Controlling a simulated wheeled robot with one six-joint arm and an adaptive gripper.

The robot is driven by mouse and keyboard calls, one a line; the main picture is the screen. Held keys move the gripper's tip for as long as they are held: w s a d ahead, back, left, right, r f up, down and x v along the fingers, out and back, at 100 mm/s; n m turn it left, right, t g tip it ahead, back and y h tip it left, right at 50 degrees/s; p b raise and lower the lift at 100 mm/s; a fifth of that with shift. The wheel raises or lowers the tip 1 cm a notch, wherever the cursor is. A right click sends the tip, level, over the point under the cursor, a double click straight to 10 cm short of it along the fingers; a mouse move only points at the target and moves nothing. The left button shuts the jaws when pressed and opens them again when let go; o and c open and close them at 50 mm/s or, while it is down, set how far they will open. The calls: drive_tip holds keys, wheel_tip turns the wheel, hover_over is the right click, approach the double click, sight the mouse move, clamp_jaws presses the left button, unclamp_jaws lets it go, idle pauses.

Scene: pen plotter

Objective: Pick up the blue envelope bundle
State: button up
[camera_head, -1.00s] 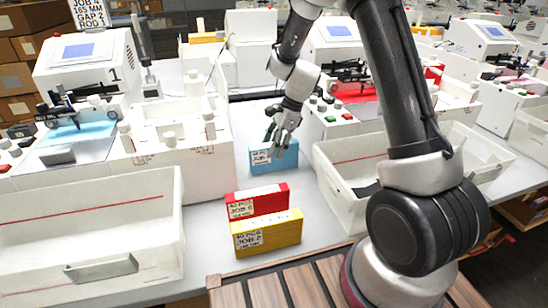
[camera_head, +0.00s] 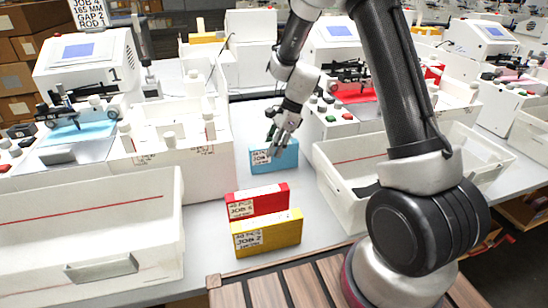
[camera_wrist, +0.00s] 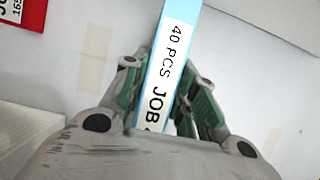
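The blue envelope bundle (camera_head: 284,158) stands upright on the grey table behind the red and yellow bundles, its white label facing forward. The fingers stand apart on either side, with a gap showing near the tips. Contact farther down is hidden.
A red bundle (camera_head: 270,198) and a yellow bundle (camera_head: 285,236) stand nearer on the table. White bins stand to the left (camera_head: 150,215) and right (camera_head: 335,190). Plotter machines flank the narrow clear strip around the blue bundle.

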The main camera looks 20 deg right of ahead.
clamp_jaws()
drive_tip(key=shift+r, duration=0.1)
